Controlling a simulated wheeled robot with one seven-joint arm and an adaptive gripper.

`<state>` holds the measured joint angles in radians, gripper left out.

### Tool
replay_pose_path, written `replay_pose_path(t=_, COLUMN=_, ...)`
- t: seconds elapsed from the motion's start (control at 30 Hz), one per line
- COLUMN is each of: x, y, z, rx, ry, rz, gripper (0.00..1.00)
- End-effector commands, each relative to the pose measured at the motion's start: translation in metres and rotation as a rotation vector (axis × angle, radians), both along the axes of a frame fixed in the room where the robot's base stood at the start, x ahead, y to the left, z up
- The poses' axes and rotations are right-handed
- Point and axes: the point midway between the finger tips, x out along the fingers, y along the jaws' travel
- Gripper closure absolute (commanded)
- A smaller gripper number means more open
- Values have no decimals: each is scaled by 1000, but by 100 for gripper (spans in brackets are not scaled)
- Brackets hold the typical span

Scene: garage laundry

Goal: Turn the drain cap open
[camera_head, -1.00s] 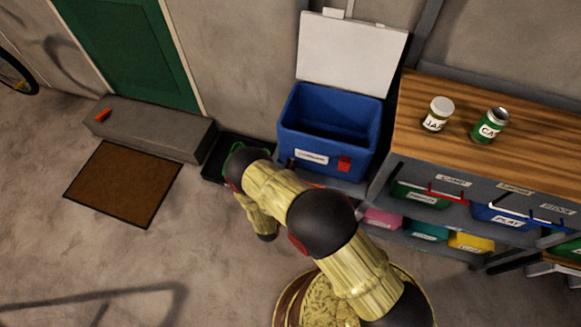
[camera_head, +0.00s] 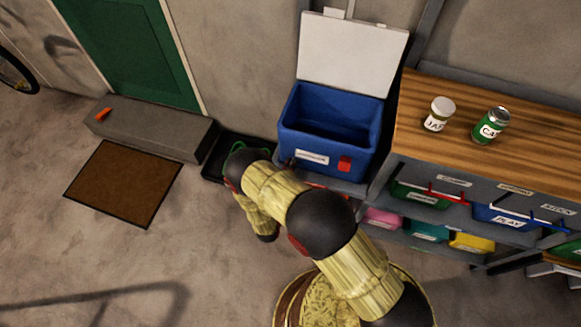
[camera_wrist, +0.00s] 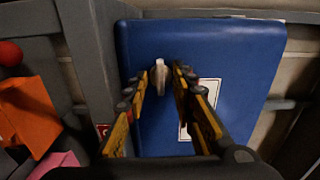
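The blue cooler (camera_head: 305,139) stands at the back centre in the head view, its white lid (camera_head: 350,52) raised. Its blue side fills the middle of the wrist view (camera_wrist: 235,60). A small pale drain cap (camera_wrist: 161,80) sticks out from that side, left of a white label (camera_wrist: 207,97). My gripper (camera_wrist: 160,75) is open, with one yellow and black finger on each side of the cap. Narrow gaps seem to show between the fingertips and the cap; whether either touches is hard to tell. In the head view my arm hides the gripper and cap.
A wooden worktop (camera_head: 450,95) at right carries a jar (camera_head: 439,114) and a green can (camera_head: 490,126) above shelves of coloured bins. Grey posts (camera_wrist: 92,60) stand close beside the cooler in the wrist view.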

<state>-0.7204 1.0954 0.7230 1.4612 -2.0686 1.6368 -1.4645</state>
Motion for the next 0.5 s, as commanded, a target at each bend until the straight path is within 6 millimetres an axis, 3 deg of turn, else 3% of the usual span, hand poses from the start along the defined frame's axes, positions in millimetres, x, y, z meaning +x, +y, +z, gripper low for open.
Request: replay_pose_path(t=0.5, x=-82, y=32, z=0, rx=-2, ry=2, rz=6, gripper=74)
